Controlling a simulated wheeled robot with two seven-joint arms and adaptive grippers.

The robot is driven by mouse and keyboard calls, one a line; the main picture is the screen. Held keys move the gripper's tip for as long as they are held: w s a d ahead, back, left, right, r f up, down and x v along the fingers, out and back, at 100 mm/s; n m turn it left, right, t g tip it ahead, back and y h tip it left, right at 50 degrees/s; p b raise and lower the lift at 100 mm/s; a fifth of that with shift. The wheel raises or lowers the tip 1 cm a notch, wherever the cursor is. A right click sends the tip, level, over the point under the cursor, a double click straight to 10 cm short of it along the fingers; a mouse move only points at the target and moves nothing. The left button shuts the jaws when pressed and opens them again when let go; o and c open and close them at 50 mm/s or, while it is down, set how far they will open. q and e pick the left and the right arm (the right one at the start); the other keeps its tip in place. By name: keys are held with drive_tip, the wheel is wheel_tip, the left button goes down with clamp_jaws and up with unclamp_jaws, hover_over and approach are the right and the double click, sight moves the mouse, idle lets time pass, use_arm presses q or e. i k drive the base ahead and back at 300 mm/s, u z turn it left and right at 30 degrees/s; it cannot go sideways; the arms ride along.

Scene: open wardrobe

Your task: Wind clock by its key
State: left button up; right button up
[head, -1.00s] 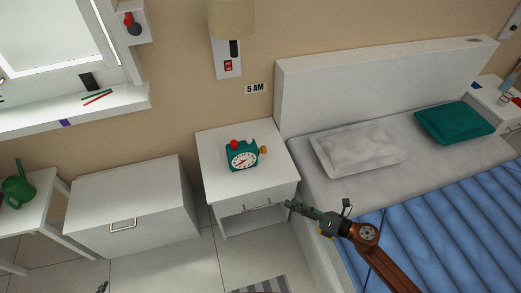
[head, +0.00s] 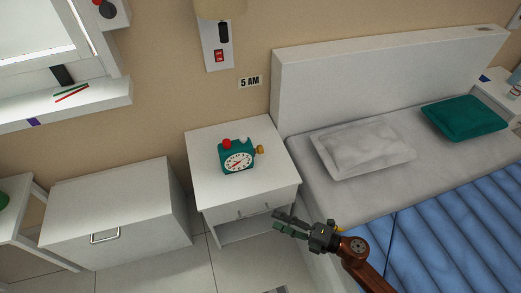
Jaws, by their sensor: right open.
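The green alarm clock (head: 236,157) stands on the white nightstand (head: 205,146), with its white dial towards me and a red button on top. Its yellow-brown key (head: 259,149) sticks out on the right side. My right gripper (head: 279,224) is open and empty, in front of the nightstand's right front corner and well apart from the clock and key. My left gripper is not in view.
The bed with blue cover (head: 440,225) and pillows lies to the right. A white chest (head: 110,205) stands left of the nightstand. A "5 AM" sign (head: 250,82) is on the wall. The nightstand top around the clock is clear.

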sight(259, 149)
drive_tip(key=i, duration=1)
